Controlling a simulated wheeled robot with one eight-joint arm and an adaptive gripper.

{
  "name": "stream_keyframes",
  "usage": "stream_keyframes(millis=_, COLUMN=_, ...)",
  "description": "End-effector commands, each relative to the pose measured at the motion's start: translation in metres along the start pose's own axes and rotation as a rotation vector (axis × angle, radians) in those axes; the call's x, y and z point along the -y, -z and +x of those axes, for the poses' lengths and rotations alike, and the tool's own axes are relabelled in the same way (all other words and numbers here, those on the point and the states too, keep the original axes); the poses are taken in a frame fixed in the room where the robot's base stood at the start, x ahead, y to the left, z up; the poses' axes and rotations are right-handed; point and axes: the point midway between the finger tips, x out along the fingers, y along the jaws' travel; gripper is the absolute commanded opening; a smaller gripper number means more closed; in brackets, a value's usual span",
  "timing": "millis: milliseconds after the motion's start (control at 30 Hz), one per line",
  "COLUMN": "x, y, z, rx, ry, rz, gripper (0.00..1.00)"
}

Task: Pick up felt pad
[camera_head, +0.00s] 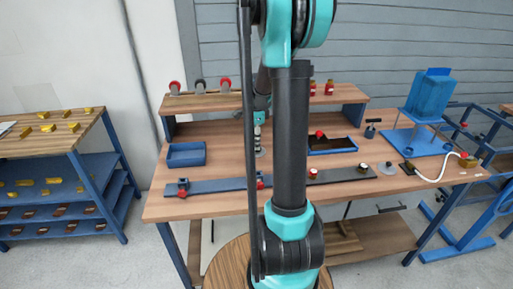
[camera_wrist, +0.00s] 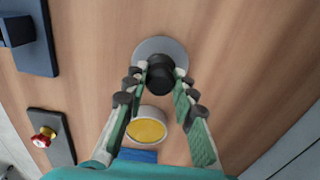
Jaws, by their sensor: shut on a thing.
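A flat round grey disc with a black knob (camera_wrist: 160,46) looks like the felt pad. In the wrist view my gripper (camera_wrist: 161,74) has its fingertips on either side of the black knob, shut on it. The fingers hide part of the disc's near edge. In the head view my gripper (camera_head: 258,146) points down over the middle of the wooden workbench, and my arm hides much of that spot. I cannot tell whether the disc touches the bench top.
A yellow-topped round pot (camera_wrist: 146,128) is close below the fingers. The workbench (camera_head: 221,170) also holds a blue tray (camera_head: 186,147), a dark tray with parts (camera_head: 332,151), bars with clamps (camera_head: 215,186) and a blue press (camera_head: 430,95) at right. A raised shelf (camera_head: 220,102) runs behind.

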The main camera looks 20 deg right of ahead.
Motion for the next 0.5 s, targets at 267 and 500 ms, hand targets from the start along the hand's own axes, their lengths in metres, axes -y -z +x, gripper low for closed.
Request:
stream_keyframes(millis=267, x=0.0, y=0.0, z=-0.0001, rx=0.0, ry=0.0, rz=0.0, gripper=0.0)
stream_keyframes(millis=500, x=0.0003, y=0.0, z=-0.0077, rx=0.0, ry=0.0, rz=0.0, gripper=0.0)
